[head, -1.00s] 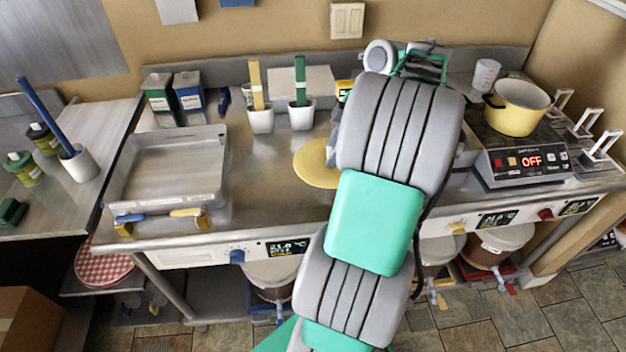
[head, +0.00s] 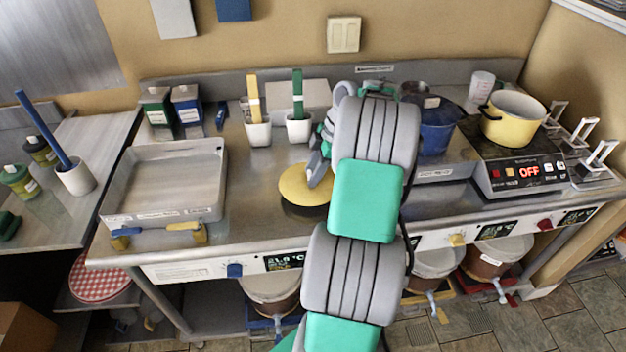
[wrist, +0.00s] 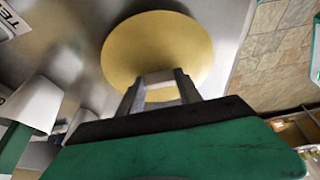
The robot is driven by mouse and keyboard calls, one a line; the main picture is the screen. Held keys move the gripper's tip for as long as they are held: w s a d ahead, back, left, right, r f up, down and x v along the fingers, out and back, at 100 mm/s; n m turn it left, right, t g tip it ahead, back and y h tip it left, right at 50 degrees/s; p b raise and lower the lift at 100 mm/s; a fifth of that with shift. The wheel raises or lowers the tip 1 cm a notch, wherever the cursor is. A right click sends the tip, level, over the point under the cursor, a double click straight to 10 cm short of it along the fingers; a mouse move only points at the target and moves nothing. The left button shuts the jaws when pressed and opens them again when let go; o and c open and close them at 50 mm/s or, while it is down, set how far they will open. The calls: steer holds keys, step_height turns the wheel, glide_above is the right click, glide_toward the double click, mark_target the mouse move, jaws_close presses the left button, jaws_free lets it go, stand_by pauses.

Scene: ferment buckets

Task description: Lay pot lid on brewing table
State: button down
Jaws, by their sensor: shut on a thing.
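The pot lid (head: 300,190) is a round yellow disc over the brewing table (head: 262,212), left of my arm in the head view. A dark shadow shows under its front edge, so it appears a little above the steel top. My gripper (head: 320,172) is at the lid's right side, partly hidden by my arm. In the wrist view the lid (wrist: 150,40) fills the upper middle, and the two fingers of my gripper (wrist: 158,84) are shut on its grey handle. Whether any part of the lid touches the table is unclear.
A steel tray (head: 160,212) stands to the left. White cups (head: 257,134) with a yellow and a green stick stand behind the lid. A blue pot (head: 438,135) and a yellow pot (head: 513,125) by the hob (head: 520,172) are to the right. Bare steel surrounds the lid.

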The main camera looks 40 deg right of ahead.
steer(key=shift+f, duration=1.7)
steer(key=c, duration=0.8)
jaws_free()
steer(key=shift+r, duration=0.1)
